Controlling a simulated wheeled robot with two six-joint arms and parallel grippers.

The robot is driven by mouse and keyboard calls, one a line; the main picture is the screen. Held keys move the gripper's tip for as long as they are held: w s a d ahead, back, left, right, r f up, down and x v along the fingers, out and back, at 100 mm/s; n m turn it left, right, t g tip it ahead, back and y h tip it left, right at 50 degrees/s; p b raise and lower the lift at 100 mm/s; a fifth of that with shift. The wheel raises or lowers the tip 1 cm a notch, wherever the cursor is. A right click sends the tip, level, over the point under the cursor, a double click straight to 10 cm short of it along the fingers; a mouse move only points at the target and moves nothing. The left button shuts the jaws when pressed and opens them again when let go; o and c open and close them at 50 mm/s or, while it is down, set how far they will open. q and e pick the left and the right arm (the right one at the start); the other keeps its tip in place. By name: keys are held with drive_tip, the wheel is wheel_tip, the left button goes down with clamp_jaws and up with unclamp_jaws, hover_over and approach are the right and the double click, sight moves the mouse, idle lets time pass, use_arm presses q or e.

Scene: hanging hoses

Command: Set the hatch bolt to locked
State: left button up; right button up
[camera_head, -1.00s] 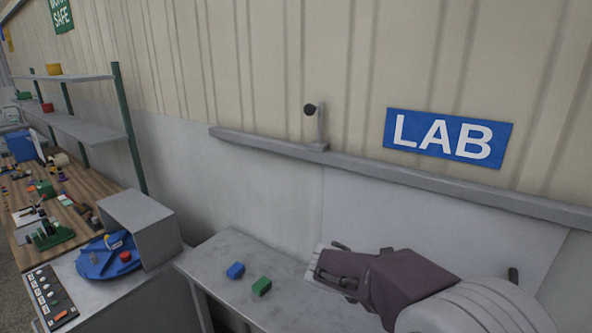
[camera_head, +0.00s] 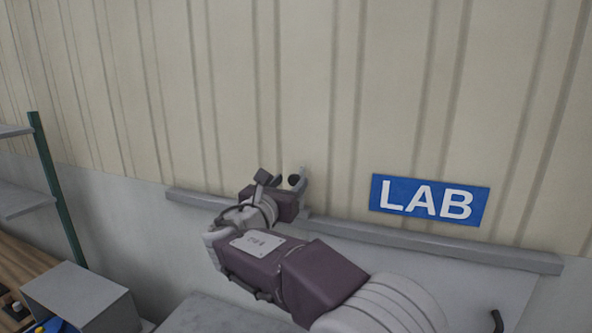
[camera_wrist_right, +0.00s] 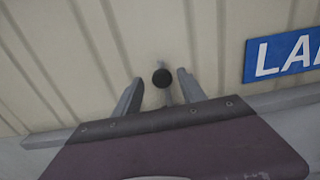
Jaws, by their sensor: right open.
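A small dark round knob (camera_head: 294,180) stands out from a thin grey upright post on the grey wall rail; I take it as the hatch bolt's handle. My right gripper (camera_head: 280,178) is raised in front of it, and its wrist partly hides the post's foot. In the right wrist view the knob (camera_wrist_right: 162,78) lies between the two spread fingers of my right gripper (camera_wrist_right: 160,76). The fingers are open, with a visible gap on each side of the knob. How far the knob is in depth I cannot tell. My left gripper is not in view.
The grey rail (camera_head: 430,242) runs along the ribbed wall, with a blue LAB sign (camera_head: 428,200) above it. A black handle (camera_head: 497,321) shows at the lower right. A grey box (camera_head: 80,298) and shelf post (camera_head: 55,185) stand at the left.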

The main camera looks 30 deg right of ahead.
sight(298, 175)
drive_tip(key=p+x, duration=0.1)
drive_tip(key=x, duration=0.5)
drive_tip(key=shift+s+d+p, duration=0.1)
drive_tip(key=shift+s+p, duration=0.15)
drive_tip(key=shift+p, duration=0.15)
drive_tip(key=shift+d, duration=0.15)
drive_tip(key=shift+w, duration=0.1)
drive_tip(key=shift+w+a, duration=0.1)
drive_tip(key=shift+a, duration=0.2)
drive_tip(key=c, duration=0.3)
drive_tip(key=shift+d, duration=0.1)
clamp_jaws()
